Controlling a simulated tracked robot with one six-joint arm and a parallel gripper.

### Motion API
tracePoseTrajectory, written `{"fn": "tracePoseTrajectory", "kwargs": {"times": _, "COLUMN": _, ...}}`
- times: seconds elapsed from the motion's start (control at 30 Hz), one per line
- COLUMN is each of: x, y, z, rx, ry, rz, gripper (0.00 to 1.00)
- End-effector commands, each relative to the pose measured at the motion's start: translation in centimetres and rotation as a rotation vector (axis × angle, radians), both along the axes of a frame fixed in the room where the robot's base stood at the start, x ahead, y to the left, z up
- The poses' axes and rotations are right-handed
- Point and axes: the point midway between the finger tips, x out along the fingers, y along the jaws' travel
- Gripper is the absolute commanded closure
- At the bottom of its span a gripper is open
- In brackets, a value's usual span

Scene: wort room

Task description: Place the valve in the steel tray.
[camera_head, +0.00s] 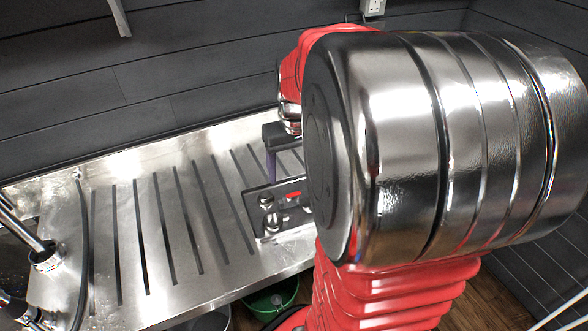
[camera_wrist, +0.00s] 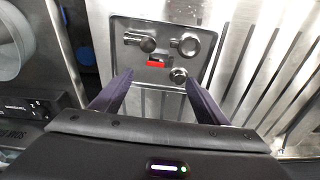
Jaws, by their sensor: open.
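The steel tray (camera_head: 254,209) lies on the slotted steel counter, partly hidden behind my arm in the head view. The whole tray front shows in the wrist view (camera_wrist: 121,30). A valve with a red handle (camera_wrist: 155,63) lies in the tray, towards its near edge; its red part also shows in the head view (camera_head: 293,195). Several round metal fittings lie around it in the tray. My gripper (camera_wrist: 159,79) is open and empty, its two purple fingers apart at the near edge of the tray, either side of the valve.
The slotted counter (camera_head: 140,240) is clear left of the tray. A tap (camera_head: 45,257) and a dark hose (camera_head: 83,250) stand at its left end. A green bucket (camera_head: 272,299) is on the floor below. A black box with sockets (camera_wrist: 25,110) is at the left in the wrist view.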

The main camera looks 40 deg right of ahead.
Motion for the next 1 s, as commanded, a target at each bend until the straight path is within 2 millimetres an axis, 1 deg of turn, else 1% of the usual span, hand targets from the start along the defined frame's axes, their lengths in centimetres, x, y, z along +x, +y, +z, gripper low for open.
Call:
{"fn": "tracePoseTrajectory", "kwargs": {"times": 0.47, "x": 0.0, "y": 0.0, "z": 0.0, "rx": 0.0, "ry": 0.0, "rz": 0.001, "gripper": 0.32}}
{"fn": "tracePoseTrajectory", "kwargs": {"times": 0.57, "x": 0.0, "y": 0.5, "z": 0.2, "rx": -0.003, "ry": -0.005, "rz": 0.007, "gripper": 0.32}}
{"fn": "tracePoseTrajectory", "kwargs": {"times": 0.67, "x": 0.1, "y": 1.7, "z": 0.9, "rx": -0.013, "ry": -0.02, "rz": 0.025, "gripper": 0.32}}
{"fn": "tracePoseTrajectory", "kwargs": {"times": 0.77, "x": 0.0, "y": 3.8, "z": 1.9, "rx": -0.026, "ry": -0.045, "rz": 0.053, "gripper": 0.32}}
{"fn": "tracePoseTrajectory", "kwargs": {"times": 1.0, "x": -1.1, "y": 10.1, "z": 4.5, "rx": -0.06, "ry": -0.127, "rz": 0.141, "gripper": 0.32}}
